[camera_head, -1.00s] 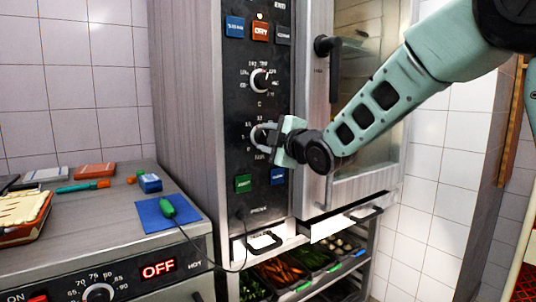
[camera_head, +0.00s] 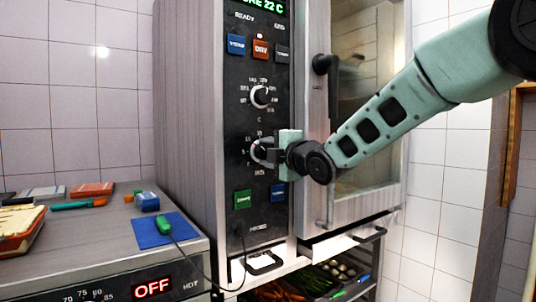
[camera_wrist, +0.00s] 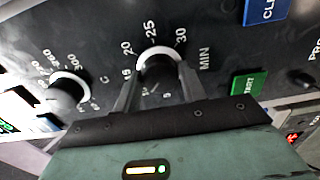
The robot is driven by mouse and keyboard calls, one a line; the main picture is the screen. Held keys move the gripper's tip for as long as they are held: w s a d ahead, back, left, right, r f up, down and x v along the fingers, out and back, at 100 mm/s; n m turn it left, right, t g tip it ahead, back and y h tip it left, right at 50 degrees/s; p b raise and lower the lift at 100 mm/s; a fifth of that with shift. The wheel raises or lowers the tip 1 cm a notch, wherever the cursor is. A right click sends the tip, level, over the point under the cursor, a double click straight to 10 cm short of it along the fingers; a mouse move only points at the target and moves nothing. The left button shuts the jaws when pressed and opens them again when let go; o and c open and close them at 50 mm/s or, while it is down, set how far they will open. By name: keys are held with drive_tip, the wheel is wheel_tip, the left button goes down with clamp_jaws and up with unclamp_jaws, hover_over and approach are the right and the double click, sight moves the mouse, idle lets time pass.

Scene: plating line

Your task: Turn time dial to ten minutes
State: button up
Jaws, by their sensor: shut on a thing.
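The time dial (camera_head: 257,150) is a black knob with a pale ring, the lower of two dials on the oven's dark control panel (camera_head: 237,120). In the wrist view the time dial (camera_wrist: 158,64) has marks 15, 20, 25, 30 and MIN around it, with a 5 between the fingers. My gripper (camera_head: 267,152) reaches in from the right. In the wrist view my gripper (camera_wrist: 158,85) has one finger on each side of the knob and is shut on it. The fingers hide part of the scale, and I cannot read the pointer's setting.
The temperature dial (camera_head: 260,96) is above, with blue, red and dark buttons over it. A green button (camera_head: 243,199) and a blue button (camera_head: 278,192) sit below. The oven door handle (camera_head: 328,85) is close to my arm. A counter with a blue mat (camera_head: 152,230) is at left.

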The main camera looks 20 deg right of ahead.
drive_tip(key=o, duration=1)
drive_tip(key=v, duration=1.7)
drive_tip(key=shift+s, duration=0.2)
